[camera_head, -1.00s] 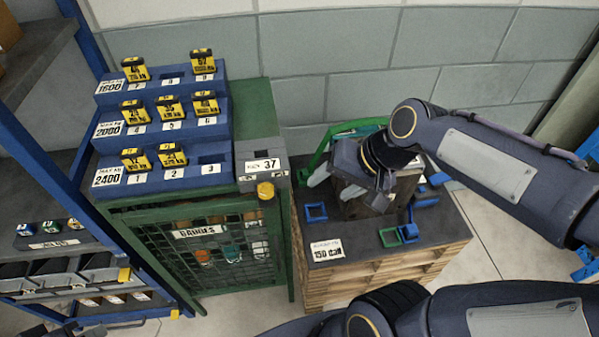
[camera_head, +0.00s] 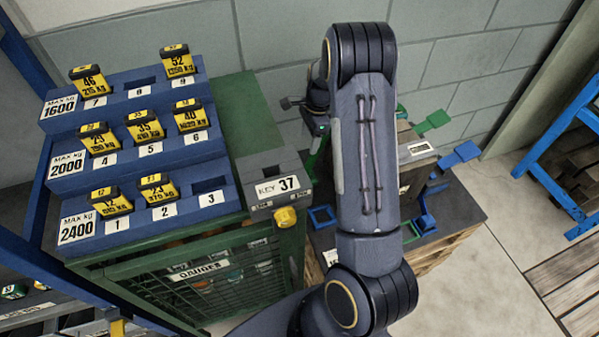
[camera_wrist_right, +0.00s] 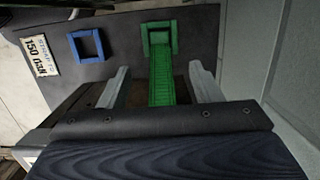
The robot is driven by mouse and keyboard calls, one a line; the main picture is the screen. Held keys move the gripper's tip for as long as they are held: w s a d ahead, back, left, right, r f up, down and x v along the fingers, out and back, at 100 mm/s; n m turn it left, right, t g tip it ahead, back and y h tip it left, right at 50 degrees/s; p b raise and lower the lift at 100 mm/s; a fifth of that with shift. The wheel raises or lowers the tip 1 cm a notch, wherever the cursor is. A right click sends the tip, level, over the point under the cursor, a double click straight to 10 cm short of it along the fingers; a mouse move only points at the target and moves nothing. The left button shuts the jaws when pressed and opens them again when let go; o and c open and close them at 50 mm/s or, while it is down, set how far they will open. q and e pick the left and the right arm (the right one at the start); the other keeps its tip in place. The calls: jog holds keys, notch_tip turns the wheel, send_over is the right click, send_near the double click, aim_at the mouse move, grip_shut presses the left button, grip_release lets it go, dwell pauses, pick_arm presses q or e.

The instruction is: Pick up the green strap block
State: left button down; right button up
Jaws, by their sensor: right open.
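In the right wrist view, the green strap block (camera_wrist_right: 162,82) shows as a ribbed green strip with a squared green end on a dark top. The strip lies between the two spread fingers of my right gripper (camera_wrist_right: 158,72), with a gap on each side. Its near end is hidden behind the gripper body. In the head view, my right arm covers the middle of the pallet stack and hides the fingertips. A green piece (camera_head: 432,122) shows to the right of the arm; I cannot tell whether it belongs to the same block. My left gripper is out of view.
A blue square frame (camera_wrist_right: 87,46) lies on the dark top beside a white label (camera_wrist_right: 38,55). A blue piece (camera_head: 460,154) sticks out on the right. A blue stepped rack (camera_head: 130,160) with yellow-black blocks stands left. Open floor (camera_head: 510,290) lies right.

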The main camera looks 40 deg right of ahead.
send_over(308, 170)
notch_tip(308, 170, down, 8)
jog(key=shift+f, duration=0.2)
jog(key=shift+w+a+f, duration=0.1)
jog(key=shift+a+f, duration=0.05)
jog(key=shift+f, duration=0.85)
jog(key=shift+s+a+f, duration=0.1)
jog(key=shift+a+f, duration=0.1)
jog(key=shift+f, duration=0.8)
jog(key=shift+w+a+f, duration=0.1)
jog(key=shift+a+f, duration=0.05)
jog(key=shift+f, duration=0.85)
jog(key=c, duration=1)
